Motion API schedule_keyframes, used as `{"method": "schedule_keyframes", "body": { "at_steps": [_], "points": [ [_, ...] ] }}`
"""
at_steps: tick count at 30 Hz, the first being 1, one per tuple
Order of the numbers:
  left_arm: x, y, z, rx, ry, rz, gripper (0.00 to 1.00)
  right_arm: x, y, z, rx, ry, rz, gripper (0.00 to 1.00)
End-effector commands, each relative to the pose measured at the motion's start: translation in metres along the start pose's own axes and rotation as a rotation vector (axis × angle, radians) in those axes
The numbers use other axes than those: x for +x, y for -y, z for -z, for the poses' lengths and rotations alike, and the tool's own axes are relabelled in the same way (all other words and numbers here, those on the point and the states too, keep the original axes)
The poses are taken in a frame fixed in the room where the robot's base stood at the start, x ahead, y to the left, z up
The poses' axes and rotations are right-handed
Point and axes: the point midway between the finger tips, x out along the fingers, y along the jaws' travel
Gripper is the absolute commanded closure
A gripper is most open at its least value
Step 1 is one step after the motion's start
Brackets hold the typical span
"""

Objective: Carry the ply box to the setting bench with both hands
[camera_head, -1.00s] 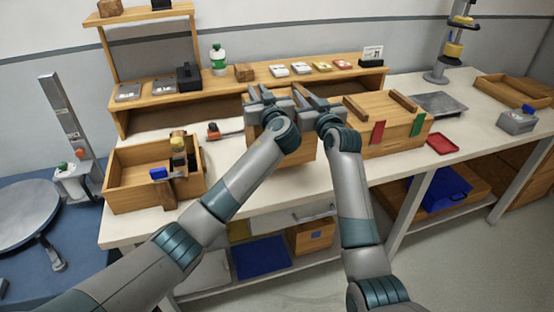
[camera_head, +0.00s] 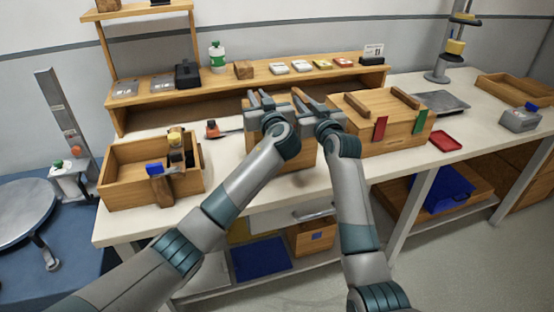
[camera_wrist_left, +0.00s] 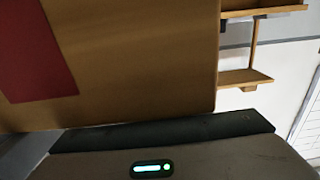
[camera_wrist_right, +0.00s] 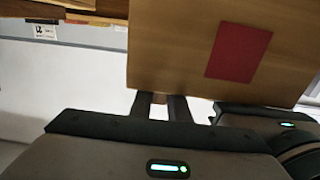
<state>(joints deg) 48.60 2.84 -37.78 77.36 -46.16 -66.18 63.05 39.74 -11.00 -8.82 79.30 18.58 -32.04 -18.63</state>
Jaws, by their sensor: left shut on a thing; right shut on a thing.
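The ply box (camera_head: 306,154) is a plain wooden box in the middle of the head view, largely hidden behind my forearms and hands. My left gripper (camera_head: 261,97) is shut on it at its left part and my right gripper (camera_head: 307,99) is shut on it at its right part. Its wooden side with a dark red patch fills much of the left wrist view (camera_wrist_left: 140,60) and shows in the right wrist view (camera_wrist_right: 170,50). It is over the pale bench top (camera_head: 225,185); whether it touches the top I cannot tell.
Close on the right stands a wooden case (camera_head: 395,125) with red and green tabs. An open wooden tray (camera_head: 120,190) with tools is on the left. A raised shelf (camera_head: 285,80) with small items runs behind. A red dish (camera_head: 445,142) lies right of the case.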

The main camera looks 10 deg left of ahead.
Motion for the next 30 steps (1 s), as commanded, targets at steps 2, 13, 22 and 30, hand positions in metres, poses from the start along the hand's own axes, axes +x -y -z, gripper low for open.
{"method": "schedule_keyframes", "body": {
  "at_steps": [2, 13, 22, 30],
  "points": [
    [0.001, 0.001, -0.004, -0.001, -0.003, 0.002, 1.00, 0.000, -0.002, -0.004, -0.001, -0.004, -0.003, 1.00],
    [0.000, 0.001, -0.010, 0.000, 0.000, 0.002, 0.66, 0.000, -0.001, -0.010, -0.001, 0.000, -0.002, 0.66],
    [0.000, 0.000, -0.007, 0.000, 0.000, 0.000, 0.66, 0.000, 0.000, -0.010, 0.000, 0.000, 0.000, 0.66],
    [0.000, 0.000, 0.019, -0.003, -0.001, 0.000, 0.66, 0.000, 0.000, -0.010, 0.000, 0.000, 0.000, 0.66]
  ]
}}
